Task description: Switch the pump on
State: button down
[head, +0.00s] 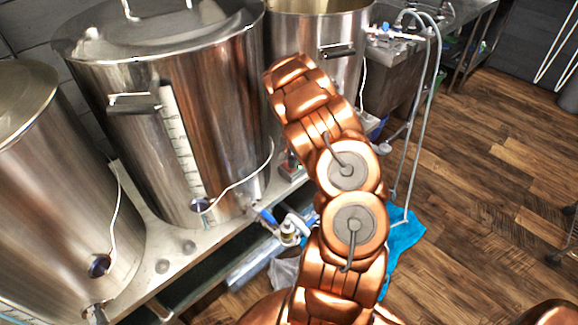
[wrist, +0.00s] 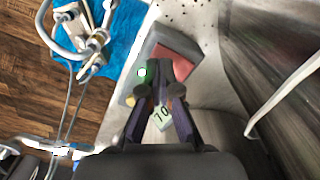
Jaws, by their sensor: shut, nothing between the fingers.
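A small grey control box (wrist: 158,45) with a red face (wrist: 178,58) sits on the steel bench in the wrist view. On its left side is a round spot (wrist: 142,72) with a white centre and green glow. A pale label reading "10" (wrist: 162,117) shows between my fingers. My gripper (wrist: 171,76) is shut and empty, its dark fingertips right over the box and just right of the green spot. I cannot tell whether they touch it. In the head view the box (head: 291,166) shows small beside my arm, which hides the gripper. No pump body is clearly identifiable.
A large steel kettle (head: 225,110) with a cable stands left of my arm, another kettle (head: 25,180) farther left, a third (head: 310,30) behind. Valve fittings (head: 288,228) jut from the bench's front. A blue cloth (head: 405,240) lies on the floor. Wooden floor at right is free.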

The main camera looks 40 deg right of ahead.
aim_at(292, 169)
jog(key=shift+r, duration=2.3)
